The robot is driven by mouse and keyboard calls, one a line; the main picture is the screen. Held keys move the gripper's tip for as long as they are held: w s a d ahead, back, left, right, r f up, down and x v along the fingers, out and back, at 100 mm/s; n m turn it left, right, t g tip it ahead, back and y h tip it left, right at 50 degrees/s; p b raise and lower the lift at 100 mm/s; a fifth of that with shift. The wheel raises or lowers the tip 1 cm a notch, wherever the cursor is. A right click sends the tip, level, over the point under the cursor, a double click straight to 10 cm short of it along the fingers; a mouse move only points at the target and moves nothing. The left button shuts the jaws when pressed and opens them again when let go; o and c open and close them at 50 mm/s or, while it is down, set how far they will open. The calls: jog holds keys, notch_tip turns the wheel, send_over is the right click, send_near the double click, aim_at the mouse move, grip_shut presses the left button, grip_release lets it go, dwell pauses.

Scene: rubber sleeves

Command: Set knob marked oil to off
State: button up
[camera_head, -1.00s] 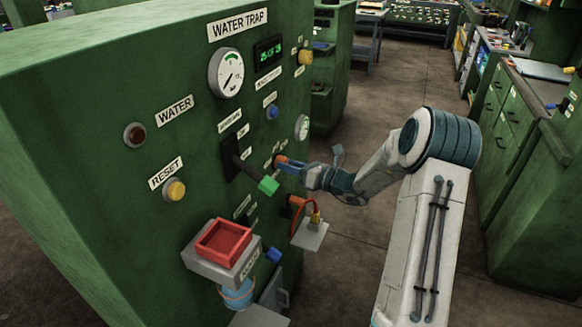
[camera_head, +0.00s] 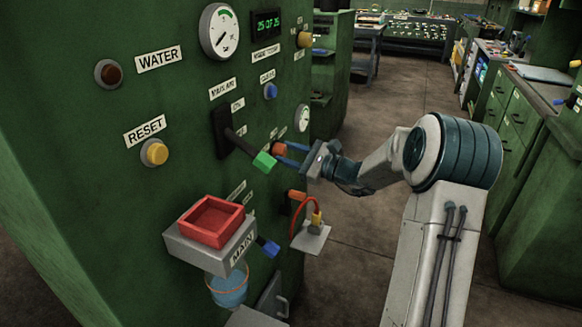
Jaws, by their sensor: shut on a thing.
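An orange-red knob (camera_head: 279,149) sticks out of the right side of the green machine's panel, just beyond the green-tipped lever. My gripper (camera_head: 283,153) reaches in from the right, its blue fingers shut on this knob. The small labels near it are too blurred to read, and the lever's green end partly hides the area, so the knob's pointer and setting cannot be told.
The lever (camera_head: 263,161) with its green end juts out close to my fingers. The floor (camera_head: 350,240) to the right is clear.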

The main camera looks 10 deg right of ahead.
jog(key=n+b, duration=0.2)
jog(key=b, duration=0.1)
jog(key=n+b, duration=0.5)
jog(key=shift+a+f+g+y+b, duration=0.1)
jog(key=shift+f+g+y+b, duration=0.2)
jog(key=shift+f+y+b, duration=0.1)
jog(key=n+b, duration=0.3)
jog(key=shift+r, duration=0.15)
jog(key=shift+r+n+b, duration=0.1)
jog(key=shift+n+b, duration=0.5)
jog(key=shift+b, duration=0.3)
jog(key=shift+r+g, duration=0.1)
jog(key=shift+g, duration=0.2)
jog(key=o, duration=1)
jog(key=shift+a, duration=0.1)
jog(key=shift+d, duration=0.25)
jog(key=p+v, duration=0.2)
jog(key=v, duration=1.1)
jog(key=shift+s+d, duration=0.2)
